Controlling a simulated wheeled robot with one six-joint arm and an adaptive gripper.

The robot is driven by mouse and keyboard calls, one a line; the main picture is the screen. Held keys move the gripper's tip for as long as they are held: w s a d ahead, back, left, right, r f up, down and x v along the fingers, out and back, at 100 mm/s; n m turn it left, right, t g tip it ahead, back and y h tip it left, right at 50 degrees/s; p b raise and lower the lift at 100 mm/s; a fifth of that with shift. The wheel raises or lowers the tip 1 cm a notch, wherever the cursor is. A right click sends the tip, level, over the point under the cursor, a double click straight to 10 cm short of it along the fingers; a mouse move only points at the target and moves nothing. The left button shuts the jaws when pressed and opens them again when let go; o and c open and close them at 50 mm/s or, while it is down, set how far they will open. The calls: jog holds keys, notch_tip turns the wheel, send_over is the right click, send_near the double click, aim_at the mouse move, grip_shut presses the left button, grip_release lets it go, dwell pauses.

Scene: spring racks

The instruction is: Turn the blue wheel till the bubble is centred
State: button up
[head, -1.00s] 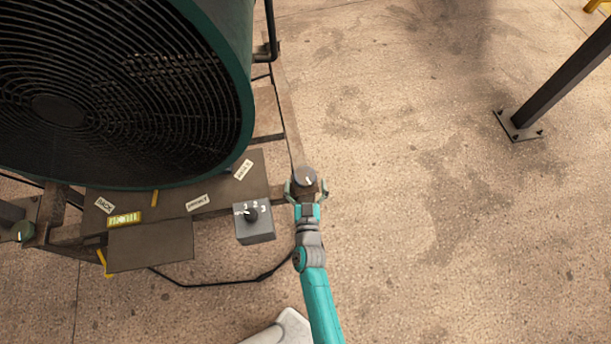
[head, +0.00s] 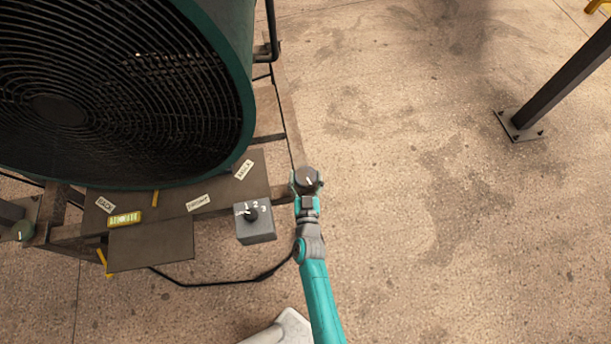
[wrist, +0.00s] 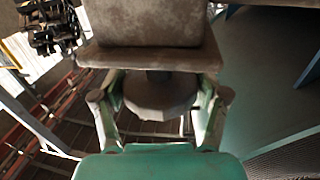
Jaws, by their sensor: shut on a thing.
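A round wheel (head: 309,177) with a white mark sits at the right end of the frame in the head view. It looks dark grey there, not clearly blue. My gripper (head: 307,184) is around it, with a finger on each side, shut on it. The wrist view shows the wheel (wrist: 160,94) between the fingers, below a brown plate. A yellow bubble vial (head: 125,219) lies on the frame at the left; its bubble is too small to read.
A large fan (head: 240,60) with a dark grille stands on the frame. A grey switch box (head: 255,232) with a black knob is close left of my gripper. A black cable runs below it. A dark post (head: 560,80) stands at the right; floor between is clear.

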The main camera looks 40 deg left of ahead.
jog(key=shift+a+r+m+t+h, duration=0.2)
jog(key=shift+m+t+h, duration=0.1)
jog(key=shift+m+t, duration=0.1)
jog(key=shift+w+d+m+t+h, duration=0.15)
jog(key=shift+m+t+h, duration=0.2)
jog(key=shift+h, duration=0.35)
jog(key=o, duration=1.2)
jog(key=shift+f, duration=0.1)
jog(key=shift+s+d+f, duration=0.1)
jog(key=shift+s, duration=0.1)
jog(key=shift+s+d, duration=0.15)
jog(key=shift+s, duration=0.1)
jog(key=v, duration=1.1)
jog(key=shift+d, duration=0.1)
